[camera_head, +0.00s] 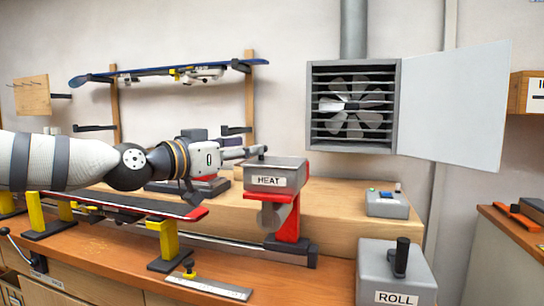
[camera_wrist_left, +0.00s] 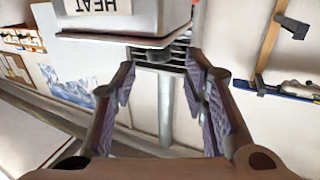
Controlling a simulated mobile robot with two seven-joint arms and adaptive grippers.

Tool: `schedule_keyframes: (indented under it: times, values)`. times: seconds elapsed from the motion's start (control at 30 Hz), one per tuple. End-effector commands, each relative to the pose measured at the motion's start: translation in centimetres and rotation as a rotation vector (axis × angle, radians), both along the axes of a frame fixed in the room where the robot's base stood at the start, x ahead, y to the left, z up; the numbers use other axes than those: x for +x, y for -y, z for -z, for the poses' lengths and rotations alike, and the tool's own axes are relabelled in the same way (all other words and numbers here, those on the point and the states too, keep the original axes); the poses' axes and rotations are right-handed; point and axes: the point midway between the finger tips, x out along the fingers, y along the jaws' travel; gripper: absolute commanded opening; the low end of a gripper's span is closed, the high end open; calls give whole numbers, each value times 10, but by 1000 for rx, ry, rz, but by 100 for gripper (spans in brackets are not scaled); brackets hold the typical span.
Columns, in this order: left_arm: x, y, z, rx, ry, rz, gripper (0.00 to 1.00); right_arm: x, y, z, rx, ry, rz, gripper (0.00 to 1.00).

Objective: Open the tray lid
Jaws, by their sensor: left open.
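The tray is a grey box labelled HEAT (camera_head: 275,178) on a red stand. Its flat grey lid (camera_head: 284,161) lies shut on top, with a small dark knob (camera_head: 261,155) standing up near its left side. My left gripper (camera_head: 258,151) reaches in from the left at lid height, its fingertips close to the knob. In the left wrist view, which is upside down, the tray (camera_wrist_left: 145,17) is at the top. There the left gripper (camera_wrist_left: 162,72) is open, with a finger on each side of the knob and visible gaps. My right gripper is out of view.
A grey vent box with a fan (camera_head: 353,105) and an open door (camera_head: 455,105) hangs behind. A grey ROLL box (camera_head: 396,275) stands front right. A small control box (camera_head: 387,204) sits on the wooden shelf. A ski (camera_head: 125,205) lies on yellow supports below my arm.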

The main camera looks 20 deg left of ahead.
Motion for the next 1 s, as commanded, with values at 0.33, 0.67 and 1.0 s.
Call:
schedule_keyframes:
  times: [0.33, 0.67, 1.0]
  values:
    - [50, 24, 0, -1, 0, 1, 40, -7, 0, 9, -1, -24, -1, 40]
    - [51, 24, -2, -2, 1, 1, 24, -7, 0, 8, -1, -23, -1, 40]
    - [51, 25, -3, 0, 1, 2, 0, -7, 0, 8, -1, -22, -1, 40]
